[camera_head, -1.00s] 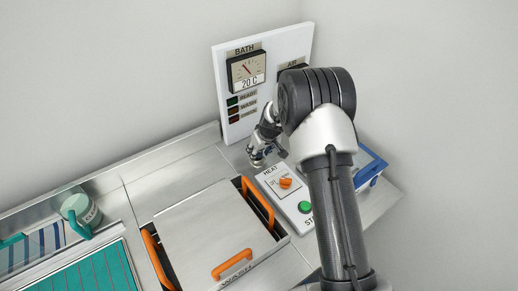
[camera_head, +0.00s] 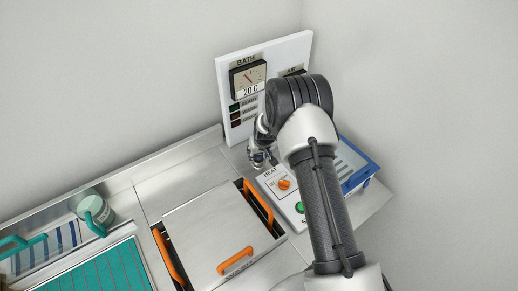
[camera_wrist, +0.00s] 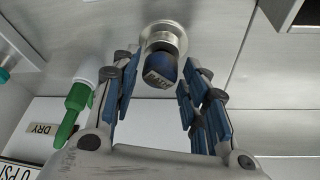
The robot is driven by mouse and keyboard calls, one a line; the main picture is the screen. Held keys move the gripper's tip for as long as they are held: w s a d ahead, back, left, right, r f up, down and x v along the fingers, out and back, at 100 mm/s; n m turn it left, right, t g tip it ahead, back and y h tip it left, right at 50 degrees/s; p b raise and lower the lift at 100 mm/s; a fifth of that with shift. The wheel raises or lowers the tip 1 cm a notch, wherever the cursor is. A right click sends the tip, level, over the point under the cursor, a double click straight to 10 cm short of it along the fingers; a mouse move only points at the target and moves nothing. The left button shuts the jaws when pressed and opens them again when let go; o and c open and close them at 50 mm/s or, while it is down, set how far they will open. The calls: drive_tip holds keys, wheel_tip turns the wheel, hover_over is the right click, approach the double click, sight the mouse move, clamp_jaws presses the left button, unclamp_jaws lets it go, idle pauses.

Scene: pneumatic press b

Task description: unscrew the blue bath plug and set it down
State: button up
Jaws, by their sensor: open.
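The blue bath plug (camera_wrist: 160,72) shows in the wrist view as a dark blue cap with a pale label on its face. It sits in a round metal fitting (camera_wrist: 163,38) on the grey metal surface. My gripper (camera_wrist: 158,88) is open, with one blue-padded finger on each side of the plug. I cannot tell whether either pad touches it. In the camera_head view my gripper (camera_head: 262,157) is at the foot of the bath panel, above the back of the metal counter. The plug cannot be made out there.
The bath panel (camera_head: 283,52) with its gauge stands behind my gripper. The heat box (camera_head: 270,183) with an orange knob is just in front. A lidded wash tank (camera_head: 210,225) with orange handles is at front left. A green-and-white fitting (camera_wrist: 82,95) is left of the fingers.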

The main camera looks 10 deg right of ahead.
drive_tip(key=p, duration=0.2)
drive_tip(key=shift+s+r+m+p, duration=0.1)
drive_tip(key=shift+r+m+p, duration=0.05)
drive_tip(key=shift+m+p, duration=0.2)
drive_tip(key=shift+a+f+b, duration=0.1)
drive_tip(key=shift+f+b, duration=0.15)
drive_tip(key=shift+b, duration=0.2)
drive_tip(key=shift+f+m+h+b, duration=0.1)
drive_tip(key=shift+m+h+b, duration=0.2)
drive_tip(key=shift+m, duration=0.05)
drive_tip(key=m+b, duration=0.1)
drive_tip(key=b, duration=0.4)
drive_tip(key=shift+f, duration=0.25)
drive_tip(key=shift+a+r+m+h+b, duration=0.1)
drive_tip(key=shift+m+h+b, duration=0.25)
drive_tip(key=shift+b, duration=0.75)
